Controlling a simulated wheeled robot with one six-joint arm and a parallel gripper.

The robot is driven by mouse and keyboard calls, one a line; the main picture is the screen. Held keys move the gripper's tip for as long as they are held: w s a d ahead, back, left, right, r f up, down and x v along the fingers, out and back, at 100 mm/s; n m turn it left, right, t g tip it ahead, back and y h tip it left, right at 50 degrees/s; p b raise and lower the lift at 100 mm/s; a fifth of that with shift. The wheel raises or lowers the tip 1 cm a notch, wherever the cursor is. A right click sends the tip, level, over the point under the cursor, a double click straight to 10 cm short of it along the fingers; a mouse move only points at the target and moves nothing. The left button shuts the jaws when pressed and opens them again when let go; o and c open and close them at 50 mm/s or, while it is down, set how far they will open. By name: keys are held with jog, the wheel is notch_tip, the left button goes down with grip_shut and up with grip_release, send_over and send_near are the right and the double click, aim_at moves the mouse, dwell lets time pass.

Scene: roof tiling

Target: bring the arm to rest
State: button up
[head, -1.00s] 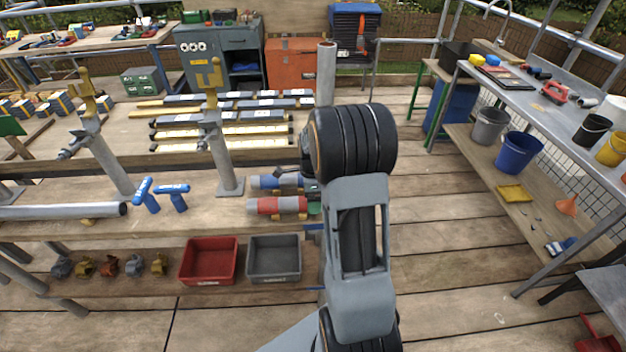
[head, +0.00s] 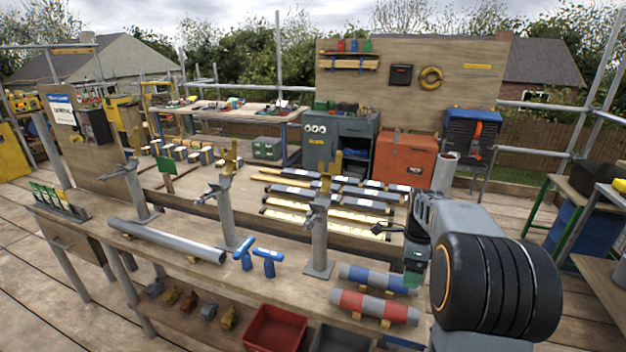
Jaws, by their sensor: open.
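My arm stands at the right of the head view, with a large black ribbed joint close to the camera. My gripper (head: 413,272) is the small dark end with green marks, hanging left of that joint. It is beside the right ends of a blue-and-grey roll (head: 375,279) and a red-and-grey roll (head: 374,306) on the bench. It is open and I see nothing held in it. Its fingertips are small and partly hidden.
The wooden bench (head: 180,262) carries upright grey posts (head: 319,240), a long grey pipe (head: 165,241) and blue T-handled tools (head: 268,261). A red bin (head: 274,328) sits below. An orange cabinet (head: 405,158) stands behind. Deck floor is open at the left.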

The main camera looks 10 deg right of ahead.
jog(key=s+a+r+n+t+p, duration=0.2)
jog(key=s+a+n, duration=0.5)
jog(key=n, duration=0.5)
jog(key=s+a+r+n+t+p, duration=0.3)
jog(key=s+a+r+n, duration=0.2)
jog(key=a+n, duration=0.5)
jog(key=shift+s+r+n+h+p, duration=0.25)
jog(key=shift+s+n+h+p, duration=0.15)
jog(key=shift+s+n, duration=0.65)
jog(key=shift+s+m, duration=0.1)
jog(key=shift+m, duration=0.15)
